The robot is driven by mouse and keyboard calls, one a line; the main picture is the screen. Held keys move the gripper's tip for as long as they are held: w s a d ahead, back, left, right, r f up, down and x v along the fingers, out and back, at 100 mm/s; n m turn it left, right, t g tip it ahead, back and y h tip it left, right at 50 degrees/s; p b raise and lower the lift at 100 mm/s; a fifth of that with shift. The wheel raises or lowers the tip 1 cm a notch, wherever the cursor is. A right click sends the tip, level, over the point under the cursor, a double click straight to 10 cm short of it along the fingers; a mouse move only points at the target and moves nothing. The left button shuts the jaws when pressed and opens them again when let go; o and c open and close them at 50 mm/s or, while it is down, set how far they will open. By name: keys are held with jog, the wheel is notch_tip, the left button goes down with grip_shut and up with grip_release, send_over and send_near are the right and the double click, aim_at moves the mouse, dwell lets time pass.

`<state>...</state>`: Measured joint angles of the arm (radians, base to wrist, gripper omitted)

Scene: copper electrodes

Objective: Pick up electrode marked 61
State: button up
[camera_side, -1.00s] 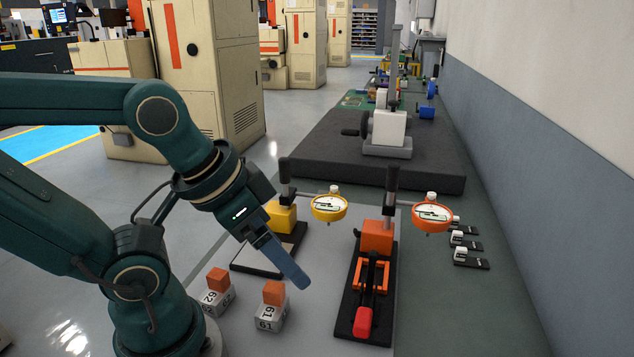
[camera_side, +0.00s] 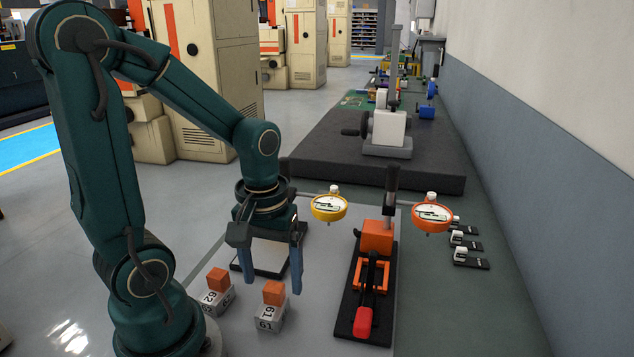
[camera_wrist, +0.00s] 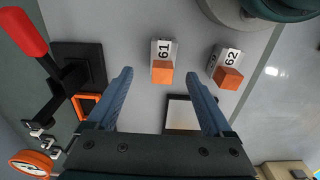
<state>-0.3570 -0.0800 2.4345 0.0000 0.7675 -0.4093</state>
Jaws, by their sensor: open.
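The electrode marked 61 (camera_side: 270,314) is a grey block with a copper-orange cube on top, standing on the light grey plate. It also shows in the wrist view (camera_wrist: 162,60), at the upper middle, ahead of the fingers. The electrode marked 62 (camera_side: 217,295) is a like block to its left; in the wrist view it stands to the right (camera_wrist: 229,68). My gripper (camera_side: 268,282) is open and empty, with its blue fingers pointing down behind and above the two electrodes. In the wrist view the gap between the fingertips (camera_wrist: 158,72) lines up roughly with electrode 61.
An orange-clamped fixture (camera_side: 370,285) with a red handle stands right of electrode 61. A yellow dial gauge (camera_side: 329,207) and an orange dial gauge (camera_side: 433,214) stand behind. A dark slab (camera_side: 345,160) lies farther back. Bare plate surrounds the electrodes' front and right.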

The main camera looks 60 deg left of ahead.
aim_at(272, 290)
jog(key=shift+s+a+f, duration=0.15)
jog(key=shift+f, duration=2.55)
jog(key=shift+c, duration=0.3)
grip_shut()
